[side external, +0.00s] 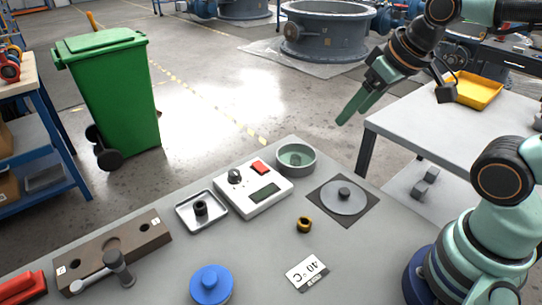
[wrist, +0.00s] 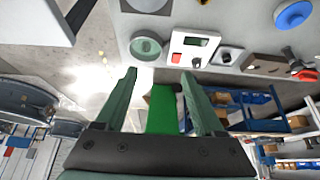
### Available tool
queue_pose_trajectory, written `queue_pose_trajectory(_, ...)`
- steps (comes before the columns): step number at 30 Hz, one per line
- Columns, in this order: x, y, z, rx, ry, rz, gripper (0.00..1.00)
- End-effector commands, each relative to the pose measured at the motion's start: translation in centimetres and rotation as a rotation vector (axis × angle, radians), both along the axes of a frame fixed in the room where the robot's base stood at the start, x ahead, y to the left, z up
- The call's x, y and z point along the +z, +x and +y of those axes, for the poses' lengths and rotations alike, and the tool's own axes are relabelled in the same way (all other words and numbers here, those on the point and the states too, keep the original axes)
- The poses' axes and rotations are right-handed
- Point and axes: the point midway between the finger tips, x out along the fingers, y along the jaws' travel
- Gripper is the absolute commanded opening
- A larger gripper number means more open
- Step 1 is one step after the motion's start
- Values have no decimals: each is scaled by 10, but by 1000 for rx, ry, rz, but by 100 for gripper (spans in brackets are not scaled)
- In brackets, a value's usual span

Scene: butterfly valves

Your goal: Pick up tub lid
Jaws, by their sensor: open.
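A round grey lid with a dark knob (side external: 330,203) lies flat on a dark square mat on the grey table; in the wrist view, a grey disc (wrist: 147,5) is cut off by the top edge. Left of it stands a round grey-green tub (side external: 283,170), open at the top with a small object inside; the tub also shows in the wrist view (wrist: 134,54). My gripper (side external: 354,115) is open and empty, raised in the air beyond the table's far edge, well apart from the lid. Its fingers (wrist: 158,72) show spread in the wrist view.
A white box with a red switch (side external: 265,200), a metal tray (side external: 183,212), a brass ring (side external: 304,225), a blue knobbed disc (side external: 211,290), a label card (side external: 307,272) and a drilled block (side external: 140,238) share the table. A green bin (side external: 115,95) stands behind.

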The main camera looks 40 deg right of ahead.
Motion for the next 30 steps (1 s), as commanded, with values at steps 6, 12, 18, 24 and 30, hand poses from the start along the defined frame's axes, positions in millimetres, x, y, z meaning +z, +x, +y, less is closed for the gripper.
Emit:
queue_pose_trajectory(6, 0, 0, 0, -1, 0, 0, 71)
queue_pose_trajectory(12, -9, 3, -3, -138, 64, 46, 71)
queue_pose_trajectory(18, -38, 9, -13, -562, 226, 166, 71)
queue_pose_trajectory(24, -70, 13, -23, -1050, 355, 269, 71)
queue_pose_trajectory(30, -101, 12, -32, -1500, 423, 331, 71)
